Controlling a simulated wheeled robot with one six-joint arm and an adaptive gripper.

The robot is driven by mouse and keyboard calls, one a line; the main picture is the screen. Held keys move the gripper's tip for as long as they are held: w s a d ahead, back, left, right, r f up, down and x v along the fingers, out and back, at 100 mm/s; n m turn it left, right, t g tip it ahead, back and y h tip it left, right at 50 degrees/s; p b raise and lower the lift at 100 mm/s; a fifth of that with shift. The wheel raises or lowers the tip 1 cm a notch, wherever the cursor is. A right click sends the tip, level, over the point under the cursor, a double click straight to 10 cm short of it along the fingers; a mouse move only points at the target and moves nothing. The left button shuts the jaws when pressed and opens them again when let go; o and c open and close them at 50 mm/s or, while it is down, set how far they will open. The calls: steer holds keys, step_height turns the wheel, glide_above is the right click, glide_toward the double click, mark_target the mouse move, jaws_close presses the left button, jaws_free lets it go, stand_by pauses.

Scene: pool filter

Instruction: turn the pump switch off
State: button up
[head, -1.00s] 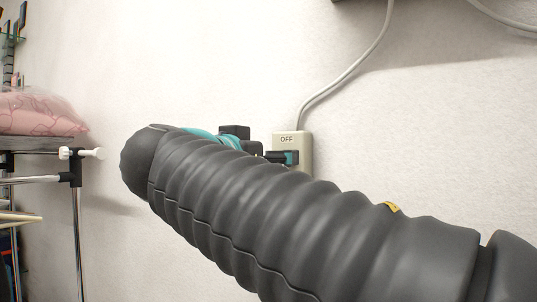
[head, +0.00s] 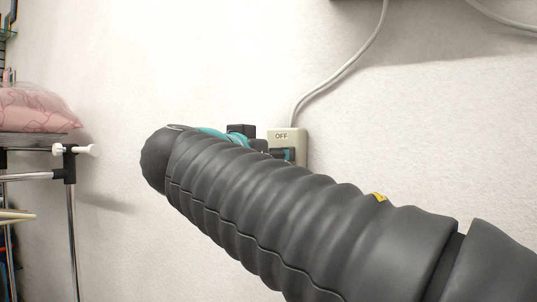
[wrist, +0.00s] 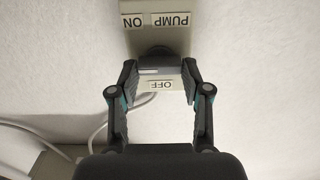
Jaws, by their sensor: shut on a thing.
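The pump switch is a cream box (head: 299,140) on the white wall, with an OFF label at its top in the head view. In the wrist view the box (wrist: 140,42) appears upside down, with PUMP and ON labels at the top and OFF below. A dark switch knob (wrist: 157,58) sits between the labels. My gripper (wrist: 158,70) is shut on the knob, one finger on each side. In the head view my gripper (head: 285,154) is at the box, and my arm hides the box's lower part. I cannot tell which way the knob is set.
A grey cable (head: 345,68) runs up the wall from the box. At the left stands a metal rack (head: 70,215) with a pink bag (head: 38,108) on it. The wall around the box is otherwise mostly bare.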

steer(key=shift+w+a+f+n+p, duration=0.1)
steer(key=shift+n+p, duration=0.4)
steer(key=shift+n, duration=3.9)
steer(key=shift+w+a+f+n+p, duration=0.1)
steer(key=shift+n+p, duration=0.4)
steer(key=shift+n, duration=3.9)
steer(key=o, duration=1.2)
steer(key=shift+c, duration=0.2)
steer(key=shift+s, duration=0.15)
steer(key=v, duration=1.2)
